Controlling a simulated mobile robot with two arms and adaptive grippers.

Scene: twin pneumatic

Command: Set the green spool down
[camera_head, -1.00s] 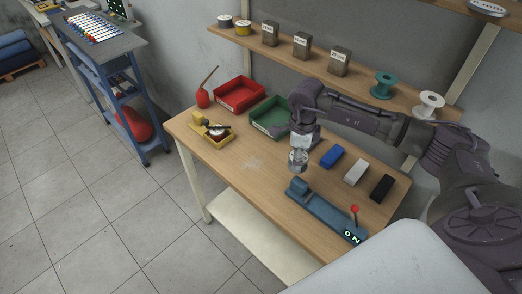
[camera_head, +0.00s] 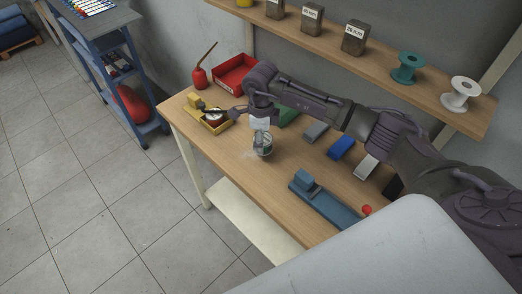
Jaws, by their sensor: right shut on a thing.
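My right gripper (camera_head: 262,144) points down over the wooden bench, left of its middle. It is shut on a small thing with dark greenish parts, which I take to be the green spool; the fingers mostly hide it. I cannot tell whether it touches the bench top (camera_head: 230,157). A teal spool (camera_head: 408,67) stands on the shelf, beside a white spool (camera_head: 460,94). My left gripper is not in view.
A green bin (camera_head: 288,117) is mostly behind my arm. Grey (camera_head: 316,132), blue (camera_head: 342,147) and white (camera_head: 366,165) blocks lie right. A blue fixture (camera_head: 325,202) lies along the front.

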